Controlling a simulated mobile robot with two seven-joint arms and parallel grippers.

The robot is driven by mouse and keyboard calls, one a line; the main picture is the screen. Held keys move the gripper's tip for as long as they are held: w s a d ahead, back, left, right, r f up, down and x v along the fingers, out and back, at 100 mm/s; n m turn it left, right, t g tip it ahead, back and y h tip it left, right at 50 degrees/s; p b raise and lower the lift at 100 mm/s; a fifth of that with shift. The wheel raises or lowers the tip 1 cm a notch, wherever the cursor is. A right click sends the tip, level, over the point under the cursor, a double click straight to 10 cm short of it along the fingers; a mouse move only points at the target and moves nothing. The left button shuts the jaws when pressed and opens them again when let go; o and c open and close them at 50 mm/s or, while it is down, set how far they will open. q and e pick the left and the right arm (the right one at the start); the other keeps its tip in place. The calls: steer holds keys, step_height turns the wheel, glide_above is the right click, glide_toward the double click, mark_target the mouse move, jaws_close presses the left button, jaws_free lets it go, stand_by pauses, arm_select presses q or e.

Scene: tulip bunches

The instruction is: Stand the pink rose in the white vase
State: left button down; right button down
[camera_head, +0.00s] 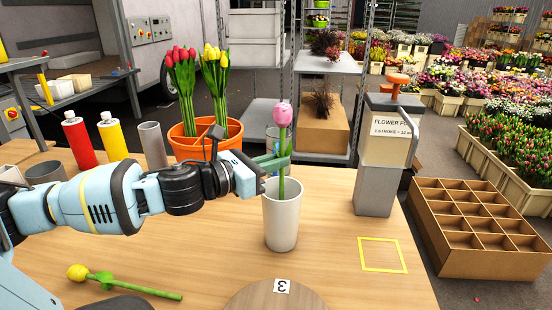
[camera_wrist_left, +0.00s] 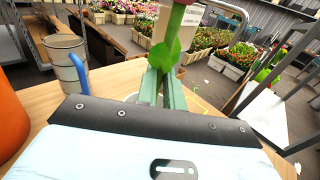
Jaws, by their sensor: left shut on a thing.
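The pink rose (camera_head: 283,114) looks like a tulip with a green stem and is upright, its lower stem inside the white vase (camera_head: 282,222) in the head view. My left gripper (camera_head: 276,161) is shut on the stem just above the vase's rim. In the left wrist view the stem and a leaf (camera_wrist_left: 165,55) stand at the fingertips of my left gripper (camera_wrist_left: 162,88). The stem's bottom end is hidden inside the vase, so I cannot tell whether it touches the base. My right gripper is not in view.
An orange bucket (camera_head: 203,146) of red and yellow tulips stands behind my left arm. A yellow flower (camera_head: 78,272) lies on the table (camera_head: 210,270) at front left. A grey dispenser (camera_head: 375,190) and yellow square outline (camera_head: 382,254) are right of the vase. A round board (camera_head: 262,297) is in front.

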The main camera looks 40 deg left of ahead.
arm_select(q)
steer(key=shift+f+b, duration=1.3)
steer(key=shift+f, duration=0.6)
steer(key=c, duration=1.4)
jaws_free()
steer(key=shift+c, duration=0.2)
steer(key=shift+o, duration=0.4)
steer(key=o, duration=0.6)
steer(key=shift+c, duration=0.2)
steer(key=shift+s+a, duration=0.1)
steer(key=shift+s, duration=0.1)
